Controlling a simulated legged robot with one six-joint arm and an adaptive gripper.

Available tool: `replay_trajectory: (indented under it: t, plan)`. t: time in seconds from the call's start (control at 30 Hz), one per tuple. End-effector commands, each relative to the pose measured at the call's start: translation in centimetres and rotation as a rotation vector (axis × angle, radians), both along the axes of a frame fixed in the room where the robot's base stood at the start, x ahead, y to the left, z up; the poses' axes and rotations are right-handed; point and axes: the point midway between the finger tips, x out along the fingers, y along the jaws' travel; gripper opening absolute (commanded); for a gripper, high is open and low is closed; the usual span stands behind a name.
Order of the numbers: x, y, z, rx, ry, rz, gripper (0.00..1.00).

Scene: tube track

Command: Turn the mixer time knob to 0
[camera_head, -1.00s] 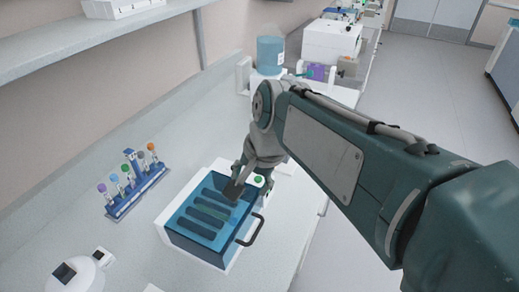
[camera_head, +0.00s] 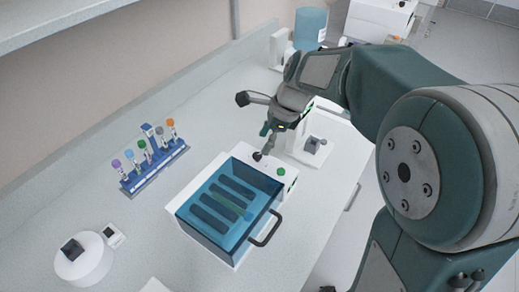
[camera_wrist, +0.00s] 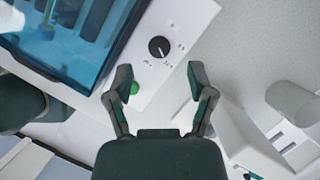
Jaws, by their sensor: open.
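The mixer (camera_head: 180,208) is a white box with a clear blue lid (camera_head: 213,237) and a black handle, standing on the bench. Its black time knob (camera_wrist: 159,47) has a white pointer line and printed marks around it in the wrist view. In the head view the knob (camera_head: 257,156) shows just below my gripper. A green button (camera_wrist: 134,88) sits beside it on the white panel. My gripper (camera_wrist: 160,75) is open and empty, its fingers spread. In the wrist view the knob lies ahead, between and slightly beyond the fingertips. I cannot tell whether they touch the panel.
A blue rack (camera_head: 155,172) with several capped tubes stands left of the mixer. A round white device (camera_head: 84,262) is at lower left. Another white device (camera_head: 309,146) stands just behind the mixer, close to my gripper. The bench between rack and mixer is clear.

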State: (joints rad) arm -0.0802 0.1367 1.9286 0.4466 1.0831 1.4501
Motion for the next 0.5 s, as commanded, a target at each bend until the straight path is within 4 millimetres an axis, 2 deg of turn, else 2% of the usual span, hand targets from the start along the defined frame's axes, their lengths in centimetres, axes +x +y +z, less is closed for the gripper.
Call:
replay_trajectory:
  t: [0.03,0.2,0.5]
  plan:
    - [-0.1,0.4,-1.0,0.000,0.004,0.002,0.70]
    - [-0.1,1.2,-3.1,0.000,0.001,0.003,0.70]
    - [0.0,1.6,-4.1,0.000,-0.001,0.001,0.70]
